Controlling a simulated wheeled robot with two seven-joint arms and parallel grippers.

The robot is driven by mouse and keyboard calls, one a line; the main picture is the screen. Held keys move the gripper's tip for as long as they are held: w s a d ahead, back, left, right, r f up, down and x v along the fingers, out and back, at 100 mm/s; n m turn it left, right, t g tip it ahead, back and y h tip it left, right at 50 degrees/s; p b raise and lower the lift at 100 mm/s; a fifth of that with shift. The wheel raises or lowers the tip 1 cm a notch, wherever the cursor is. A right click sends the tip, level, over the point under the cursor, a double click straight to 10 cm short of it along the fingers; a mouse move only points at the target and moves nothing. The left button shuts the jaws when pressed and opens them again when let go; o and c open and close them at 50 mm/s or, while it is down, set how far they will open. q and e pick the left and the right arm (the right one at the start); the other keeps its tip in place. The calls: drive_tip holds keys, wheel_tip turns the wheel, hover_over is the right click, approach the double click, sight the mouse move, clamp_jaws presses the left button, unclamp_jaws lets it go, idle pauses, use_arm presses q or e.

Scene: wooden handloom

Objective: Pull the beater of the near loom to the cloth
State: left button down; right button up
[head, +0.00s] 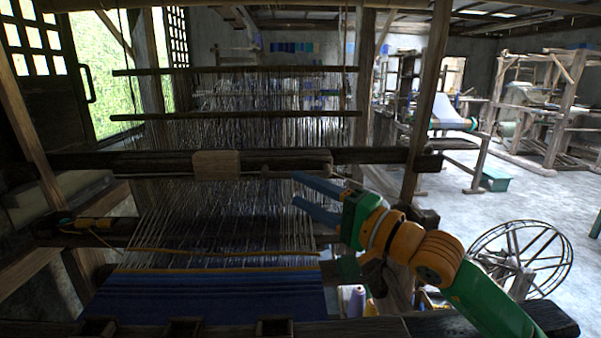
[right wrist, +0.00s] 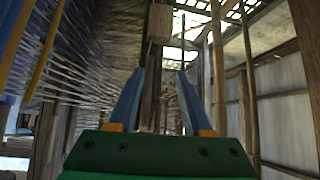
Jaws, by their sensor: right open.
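The beater of the near loom is a dark horizontal wooden bar (head: 115,162) across the warp, with a paler wooden block (head: 217,164) on its middle. The block also shows at the top of the right wrist view (right wrist: 160,22). The blue woven cloth (head: 205,292) lies at the near end of the warp, with bare warp threads between it and the beater. My right gripper (head: 296,189) is open, its blue fingers pointing left just below the bar, right of the block. In the right wrist view, the open fingers (right wrist: 168,72) point towards the block; contact cannot be told. My left gripper is out of view.
An orange-yellow piece (head: 95,224) with a yellow strand lies at the loom's left side. A wooden post (head: 430,90) rises on the right, near my right arm. A spoked wheel (head: 522,258) stands at the right. Grey floor (head: 540,205) is open beyond.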

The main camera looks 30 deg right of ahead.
drive_tip(key=shift+p+x, duration=0.3)
drive_tip(key=shift+x, duration=0.6)
drive_tip(key=shift+f, duration=0.1)
clamp_jaws()
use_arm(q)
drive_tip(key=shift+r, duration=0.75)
use_arm(e)
unclamp_jaws()
